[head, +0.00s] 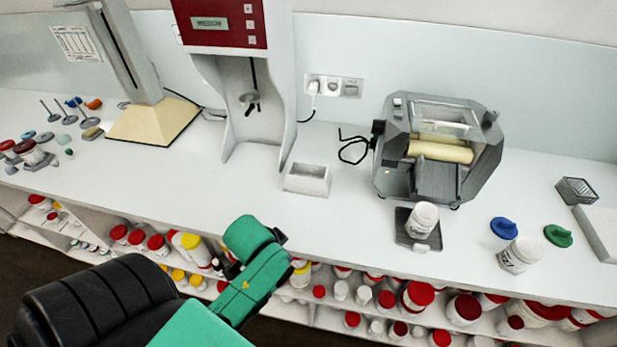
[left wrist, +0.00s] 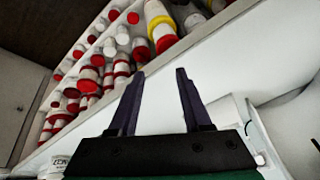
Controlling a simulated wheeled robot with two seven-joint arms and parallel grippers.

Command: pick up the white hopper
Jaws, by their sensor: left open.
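A small white open-topped box (head: 307,180), which looks like the white hopper, stands on the counter in front of the red-and-white machine. In the left wrist view a pale shape lies right of the fingers; I cannot tell whether it is the hopper. My left gripper (left wrist: 158,72) is open, its two dark fingers apart with nothing between them. In the head view my green wrist (head: 262,283) is over the counter's front edge, below and left of the box and apart from it; the fingers are mostly hidden there. My right gripper is not in view.
A grey roller mill (head: 437,150) stands right of the box, with a white jar (head: 423,219) before it. Another jar (head: 520,255), a blue lid (head: 504,228) and a green lid (head: 558,236) are farther right. Shelves of jars lie below. The counter around the box is mostly clear.

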